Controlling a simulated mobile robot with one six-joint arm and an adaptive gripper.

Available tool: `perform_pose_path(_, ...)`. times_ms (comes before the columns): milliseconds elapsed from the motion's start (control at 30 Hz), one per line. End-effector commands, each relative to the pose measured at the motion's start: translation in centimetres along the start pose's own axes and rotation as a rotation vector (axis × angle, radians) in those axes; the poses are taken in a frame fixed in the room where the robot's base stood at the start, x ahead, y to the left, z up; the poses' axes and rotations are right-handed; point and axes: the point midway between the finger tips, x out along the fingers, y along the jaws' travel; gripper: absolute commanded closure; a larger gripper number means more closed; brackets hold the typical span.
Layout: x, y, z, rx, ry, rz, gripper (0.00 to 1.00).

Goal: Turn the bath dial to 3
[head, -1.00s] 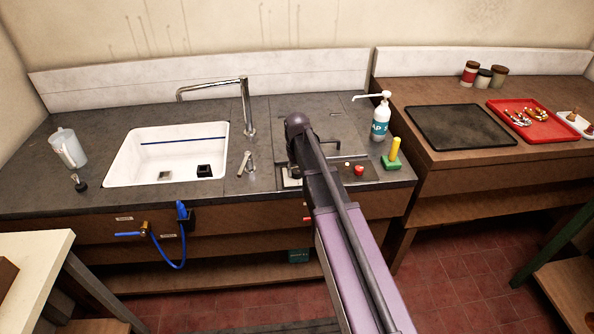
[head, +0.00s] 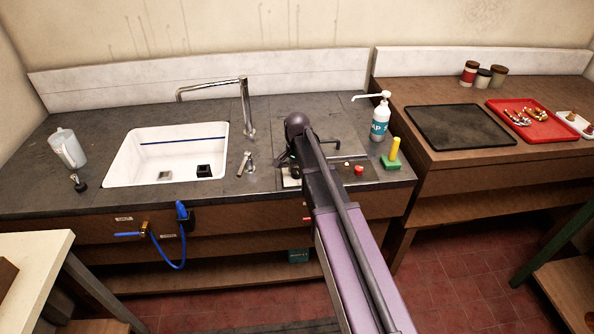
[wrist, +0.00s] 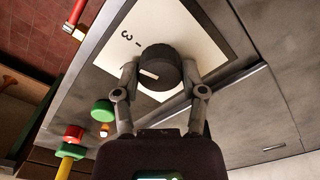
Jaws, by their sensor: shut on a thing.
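The bath dial (wrist: 160,62) is a round black knob with a white pointer line, on a white plate (wrist: 205,32) in the wrist view. A "3" and a tick are printed on the plate, left of and above the knob. The pointer line shows on the near left part of the knob, and does not visibly line up with the tick. My gripper (wrist: 160,74) is shut on the dial, one finger on each side. In the head view my arm hides most of the dial; a bit of the white plate (head: 289,181) shows beside it.
A red button (head: 359,170) and a green block with a yellow handle (head: 392,158) are right of the dial. A soap bottle (head: 380,122) stands behind them. The white sink (head: 120,165) and tap (head: 247,110) are to the left.

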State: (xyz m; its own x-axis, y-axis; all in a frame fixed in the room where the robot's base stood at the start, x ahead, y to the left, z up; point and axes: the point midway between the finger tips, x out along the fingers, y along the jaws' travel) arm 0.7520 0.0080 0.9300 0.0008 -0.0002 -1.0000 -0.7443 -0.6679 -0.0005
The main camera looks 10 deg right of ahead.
Motion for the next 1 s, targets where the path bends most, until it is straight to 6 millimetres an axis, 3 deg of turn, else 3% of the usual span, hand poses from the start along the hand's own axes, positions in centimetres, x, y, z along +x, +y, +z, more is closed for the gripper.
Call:
perform_pose_path(400,0.04,0.18,0.16,0.215,-0.004,0.003,0.94)
perform_pose_path(900,0.04,0.19,0.15,0.238,-0.003,0.004,0.94)
perform_pose_path(933,0.04,0.19,0.15,0.238,-0.003,0.004,0.37)
perform_pose_path(1000,0.04,0.18,0.13,0.237,-0.003,0.003,0.16)
